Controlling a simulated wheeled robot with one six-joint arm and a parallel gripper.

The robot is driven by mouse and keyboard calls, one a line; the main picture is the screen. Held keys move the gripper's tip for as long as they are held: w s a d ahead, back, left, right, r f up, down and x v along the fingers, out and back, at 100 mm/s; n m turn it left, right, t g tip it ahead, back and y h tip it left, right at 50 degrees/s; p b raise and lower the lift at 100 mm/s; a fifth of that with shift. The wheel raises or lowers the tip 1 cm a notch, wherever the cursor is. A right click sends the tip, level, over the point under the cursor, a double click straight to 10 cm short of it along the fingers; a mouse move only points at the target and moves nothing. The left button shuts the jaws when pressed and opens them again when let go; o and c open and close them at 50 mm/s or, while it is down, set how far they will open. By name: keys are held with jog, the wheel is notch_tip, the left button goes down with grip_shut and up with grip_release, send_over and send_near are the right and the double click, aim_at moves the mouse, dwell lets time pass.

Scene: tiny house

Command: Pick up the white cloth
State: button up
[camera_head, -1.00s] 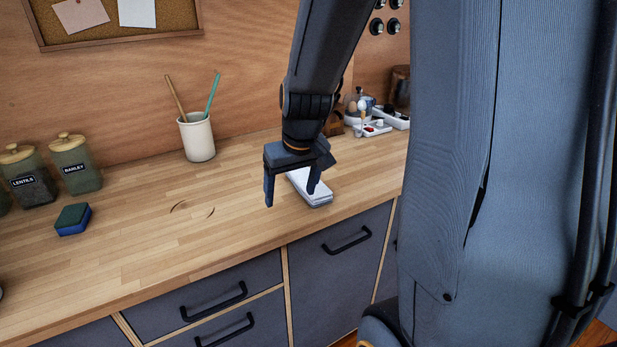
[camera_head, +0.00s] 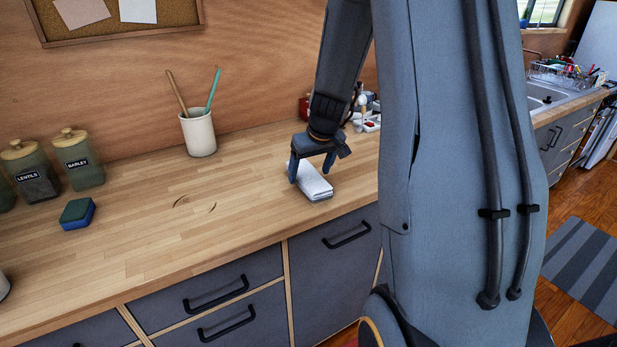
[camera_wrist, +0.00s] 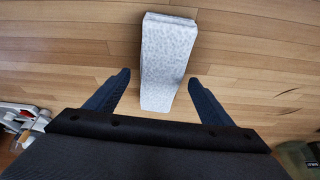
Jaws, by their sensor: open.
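The white cloth (camera_head: 313,183) is a folded, flat oblong lying on the wooden counter near its front edge. In the wrist view the cloth (camera_wrist: 166,58) has a faint grey pattern and runs lengthwise between my two fingers. My gripper (camera_head: 309,172) is at the back end of the cloth in the head view. In the wrist view my gripper (camera_wrist: 158,95) is open, one finger on each side of the cloth's near end, with a gap on both sides. Whether the fingertips touch the counter cannot be told.
A sponge (camera_head: 77,214), jars (camera_head: 78,158) and a crock with utensils (camera_head: 198,133) stand to the left on the counter (camera_head: 140,235). A white tray with small items (camera_head: 370,122) is behind my arm. Bare wood surrounds the cloth.

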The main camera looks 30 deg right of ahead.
aim_at(309, 175)
jog(key=shift+x, duration=0.9)
jog(key=c, duration=1.2)
jog(key=shift+o, duration=0.2)
notch_tip(309, 175, up, 10)
jog(key=b, duration=0.1)
jog(key=shift+r, duration=0.1)
